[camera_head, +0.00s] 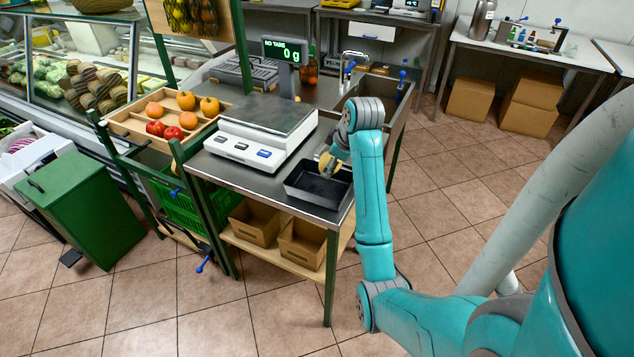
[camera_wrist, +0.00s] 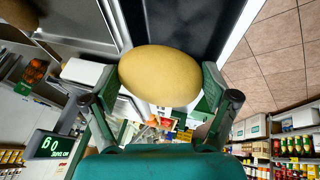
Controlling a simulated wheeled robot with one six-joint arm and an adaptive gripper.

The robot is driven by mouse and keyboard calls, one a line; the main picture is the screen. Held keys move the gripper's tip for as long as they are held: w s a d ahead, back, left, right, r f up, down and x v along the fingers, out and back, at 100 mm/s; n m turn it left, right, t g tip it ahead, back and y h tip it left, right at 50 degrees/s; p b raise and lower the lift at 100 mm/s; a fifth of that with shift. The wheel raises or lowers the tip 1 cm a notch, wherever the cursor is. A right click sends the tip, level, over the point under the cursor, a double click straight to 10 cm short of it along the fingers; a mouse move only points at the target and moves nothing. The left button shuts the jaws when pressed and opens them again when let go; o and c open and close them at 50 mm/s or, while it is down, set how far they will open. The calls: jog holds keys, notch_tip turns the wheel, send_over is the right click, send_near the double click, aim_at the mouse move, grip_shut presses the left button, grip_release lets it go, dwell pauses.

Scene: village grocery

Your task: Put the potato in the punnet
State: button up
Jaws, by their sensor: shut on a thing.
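The yellow potato (camera_head: 325,161) is between the fingers of my gripper (camera_head: 331,166), which is shut on it. In the wrist view the potato (camera_wrist: 160,75) fills the middle, with a green finger of my gripper (camera_wrist: 161,85) on each side. The black, open-topped punnet (camera_head: 318,196) stands at the front right corner of the dark counter. The potato appears above the punnet's back part; the exact height is hard to tell. The punnet's dark inside shows behind the potato in the wrist view (camera_wrist: 185,22).
A white scale (camera_head: 247,149) stands left of the punnet, its display (camera_head: 287,51) reading 0 g. A wooden tray (camera_head: 127,127) of tomatoes and orange fruit is farther left. Cardboard boxes (camera_head: 303,240) sit on the shelf below. A sink (camera_head: 395,97) lies behind my arm.

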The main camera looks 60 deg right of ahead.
aim_at(329, 191)
notch_tip(329, 191, down, 9)
jog(key=shift+f, duration=0.15)
dwell(0.4)
jog(key=shift+f, duration=0.2)
jog(key=o, duration=1.1)
jog(key=shift+c, duration=0.2)
